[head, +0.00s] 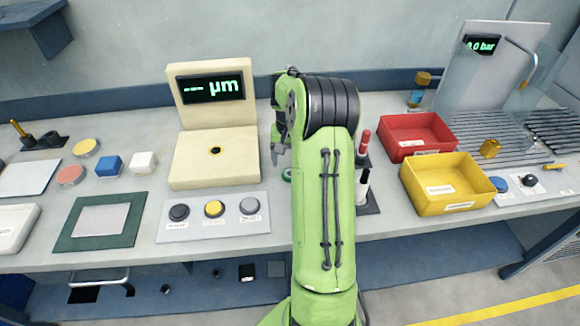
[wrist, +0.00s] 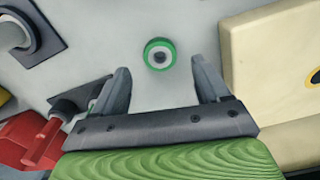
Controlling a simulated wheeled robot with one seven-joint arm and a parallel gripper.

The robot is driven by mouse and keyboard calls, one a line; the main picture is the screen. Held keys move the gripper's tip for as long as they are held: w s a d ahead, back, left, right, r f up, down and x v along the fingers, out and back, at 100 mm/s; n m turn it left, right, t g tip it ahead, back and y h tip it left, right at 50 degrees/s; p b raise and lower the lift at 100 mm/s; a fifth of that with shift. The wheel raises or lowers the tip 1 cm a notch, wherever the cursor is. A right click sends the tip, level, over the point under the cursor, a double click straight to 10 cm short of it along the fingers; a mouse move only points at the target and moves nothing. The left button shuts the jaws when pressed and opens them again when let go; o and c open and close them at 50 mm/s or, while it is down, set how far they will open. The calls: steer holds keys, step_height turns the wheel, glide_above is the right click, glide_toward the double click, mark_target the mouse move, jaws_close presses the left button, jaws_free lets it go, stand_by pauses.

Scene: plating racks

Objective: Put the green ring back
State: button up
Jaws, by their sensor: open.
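The green ring (wrist: 160,54) lies on the pale bench top in the wrist view, with a white inner band and a dark centre. In the head view my gripper (head: 279,148) is partly hidden by my arm.
A beige gauge (head: 215,155) with a display stands left of my arm. A holder with a red-capped marker (head: 364,142) stands just right of it. A button panel (head: 175,232) is at the front. Red (head: 417,137) and yellow bins (head: 447,184) stand right.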

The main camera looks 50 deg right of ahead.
step_height(320, 180, up, 7)
steer(key=p, duration=0.1)
steer(key=s+a+r+n+t+h, duration=0.1)
steer(key=s+a+r+n, duration=0.15)
steer(key=a+r, duration=0.5)
steer(key=s+a+r+n+t+h, duration=0.1)
steer(key=a+r+n, duration=0.25)
steer(key=a, duration=0.65)
steer(key=s+a+f+n+t+y, duration=0.1)
steer(key=s+a+n+t+y, duration=0.1)
steer(key=s+a, duration=1)
steer(key=shift+s+a+f+n+t, duration=0.15)
steer(key=shift+s+a+n+t, duration=0.15)
steer(key=shift+s+n+t, duration=0.65)
steer(key=shift+s, duration=0.15)
steer(key=shift+d, duration=0.1)
